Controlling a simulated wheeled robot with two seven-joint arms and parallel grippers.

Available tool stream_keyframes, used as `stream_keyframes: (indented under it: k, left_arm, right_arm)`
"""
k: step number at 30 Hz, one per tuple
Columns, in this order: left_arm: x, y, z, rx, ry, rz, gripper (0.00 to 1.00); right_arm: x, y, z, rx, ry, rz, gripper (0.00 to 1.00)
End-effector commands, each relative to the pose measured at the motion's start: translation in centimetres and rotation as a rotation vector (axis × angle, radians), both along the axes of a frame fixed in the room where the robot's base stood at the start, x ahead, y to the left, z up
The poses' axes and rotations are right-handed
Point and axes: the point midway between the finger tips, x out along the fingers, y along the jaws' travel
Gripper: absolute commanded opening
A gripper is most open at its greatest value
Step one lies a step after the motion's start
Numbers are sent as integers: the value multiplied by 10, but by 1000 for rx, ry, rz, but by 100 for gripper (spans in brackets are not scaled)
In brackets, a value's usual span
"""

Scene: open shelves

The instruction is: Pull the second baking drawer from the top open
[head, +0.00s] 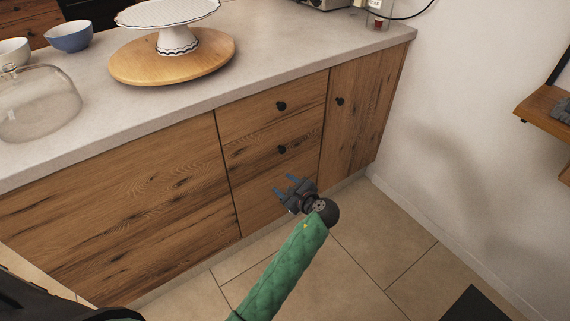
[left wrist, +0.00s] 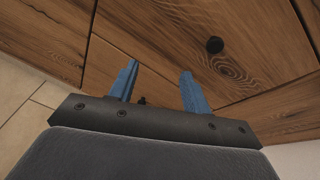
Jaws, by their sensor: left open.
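The second drawer from the top (head: 255,152) is shut, its wooden front flush with the cabinet. Its round black knob (head: 282,149) is in plain view. My left gripper (head: 290,184) is open and empty, below and slightly right of that knob, in front of the lowest drawer (head: 256,197). In the left wrist view the blue fingers (left wrist: 160,86) are spread toward the wooden fronts. A black knob (left wrist: 215,45) shows beyond the right finger, apart from it. A small dark knob-like shape (left wrist: 142,100) shows between the fingers, partly hidden. My right gripper is not in view.
The top drawer (head: 250,112) with its knob (head: 281,105) is shut. A cabinet door (head: 358,115) stands to the right, then a white wall (head: 450,120). The countertop (head: 240,75) holds a cake stand on a wooden board (head: 130,70).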

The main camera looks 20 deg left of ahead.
Motion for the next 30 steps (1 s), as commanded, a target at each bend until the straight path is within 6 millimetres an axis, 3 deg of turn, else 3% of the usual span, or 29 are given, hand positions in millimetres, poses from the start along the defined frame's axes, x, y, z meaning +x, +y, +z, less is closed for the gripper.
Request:
stream_keyframes:
  k: [1, 7, 16, 30]
  left_arm:
    - [19, -5, -2, 97, 22, -25, 48]
    - [60, -20, 21, 385, 108, -71, 48]
    - [76, -18, 30, 472, 137, -78, 48]
    - [113, 30, 29, 468, 136, -78, 48]
  right_arm:
    - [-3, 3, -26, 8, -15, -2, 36]
    - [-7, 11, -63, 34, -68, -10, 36]
    - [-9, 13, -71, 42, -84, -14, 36]
    - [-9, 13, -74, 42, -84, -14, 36]
